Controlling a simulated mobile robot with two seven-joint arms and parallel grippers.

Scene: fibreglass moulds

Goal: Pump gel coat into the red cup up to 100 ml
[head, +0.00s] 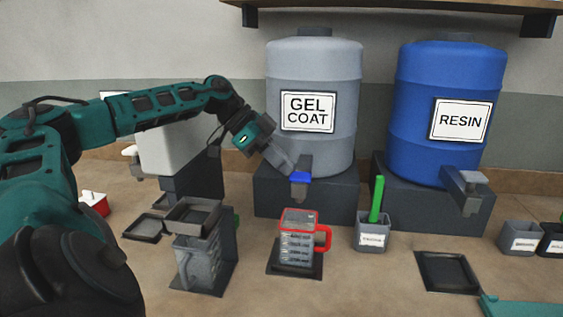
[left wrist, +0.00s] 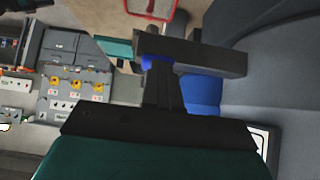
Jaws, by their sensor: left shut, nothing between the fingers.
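The grey gel coat drum (head: 313,75) stands on a dark block, with a spout (head: 299,190) and a blue lever (head: 300,178) at its front. The clear measuring cup with red rim and red handle (head: 324,238) stands upright on a dark pad below the spout. Its graduation marks face me; I cannot tell the level inside. Its red rim shows at the top of the left wrist view (left wrist: 179,20). My left gripper (head: 287,167) is shut and empty, at the blue lever; I cannot tell whether it touches. My right gripper is not in view.
A blue resin drum (head: 450,110) with its own spout stands at right. A grey cup with a green stick (head: 377,200) is right of the red cup. A grey jug (head: 197,262) stands left. An empty dark tray (head: 447,272) lies front right. A shelf (head: 400,6) hangs above.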

